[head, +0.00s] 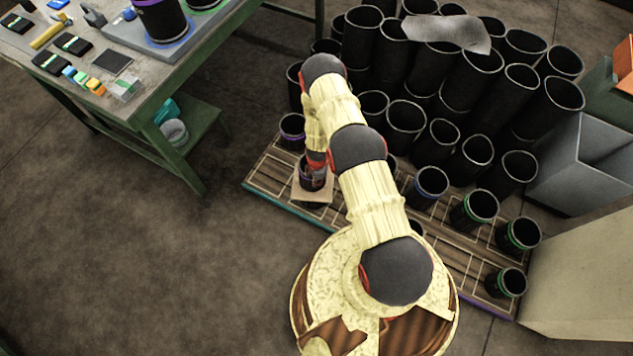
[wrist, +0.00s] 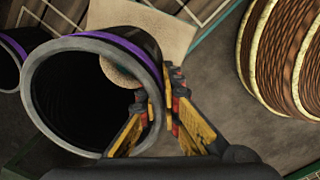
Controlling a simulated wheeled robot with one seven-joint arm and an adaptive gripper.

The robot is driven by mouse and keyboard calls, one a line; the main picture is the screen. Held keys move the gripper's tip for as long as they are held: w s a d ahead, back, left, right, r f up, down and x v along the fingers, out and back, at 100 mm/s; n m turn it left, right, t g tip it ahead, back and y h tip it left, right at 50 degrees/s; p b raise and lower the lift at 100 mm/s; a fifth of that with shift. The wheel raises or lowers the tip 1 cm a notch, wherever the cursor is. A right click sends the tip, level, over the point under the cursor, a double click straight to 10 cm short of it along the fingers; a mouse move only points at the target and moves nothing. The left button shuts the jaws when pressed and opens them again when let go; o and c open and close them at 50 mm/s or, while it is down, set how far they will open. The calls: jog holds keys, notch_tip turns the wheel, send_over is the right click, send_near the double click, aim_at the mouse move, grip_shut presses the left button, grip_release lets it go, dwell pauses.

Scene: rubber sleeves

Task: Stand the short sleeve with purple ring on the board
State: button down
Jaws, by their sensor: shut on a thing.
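A short black sleeve with a purple ring (head: 312,181) is at the left part of the low board (head: 266,172), over a tan square sheet (head: 313,199). In the wrist view the sleeve (wrist: 92,42) fills the left side, its open grey rim towards the camera. My gripper (wrist: 160,92) is shut on its right wall, with a yellow finger on each side of the wall. In the head view my gripper (head: 316,160) is partly hidden by my arm. The sleeve's lower end is hidden, so I cannot tell whether it touches the sheet.
Another purple-ringed sleeve (head: 292,131) stands just behind. Blue-ringed (head: 427,187) and green-ringed (head: 474,208) sleeves stand on the board's right. Tall black sleeves (head: 470,80) crowd behind it. A workbench (head: 125,95) is at left; the floor in front of it is clear.

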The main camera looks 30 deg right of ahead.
jog(key=shift+f+b, duration=0.45)
jog(key=shift+f, duration=0.15)
jog(key=c, duration=2.1)
grip_release()
jog(key=shift+o, duration=0.5)
